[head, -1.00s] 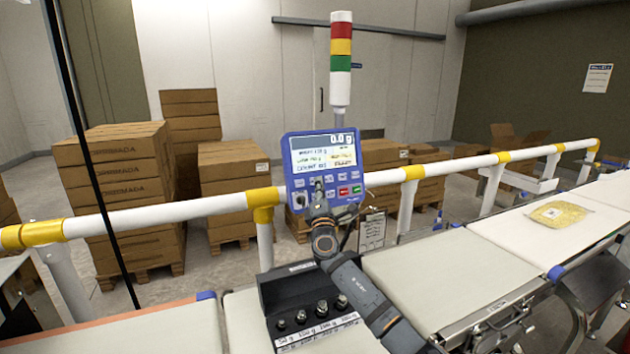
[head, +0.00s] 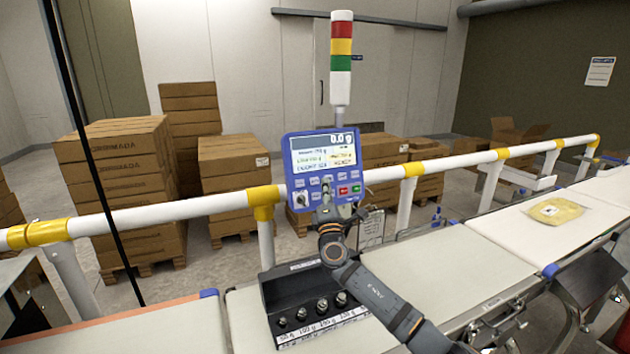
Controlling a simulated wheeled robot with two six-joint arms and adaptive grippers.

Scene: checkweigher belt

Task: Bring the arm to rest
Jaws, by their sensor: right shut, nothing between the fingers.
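My right gripper (head: 326,190) is in front of the lower part of the blue control panel (head: 316,144). Its fingers are shut with nothing between them. Whether the fingertips touch the panel's buttons, I cannot tell. My right arm reaches up to it from the lower right, over the belt. The panel's screen reads 0.0 g at the top. My left gripper is not in view.
A black weight holder (head: 292,290) with several knobbed weights stands on the belt below my arm. A yellow bag (head: 555,211) lies on the right belt. A white and yellow rail (head: 170,216) runs behind. Stacked cartons (head: 115,180) stand beyond it.

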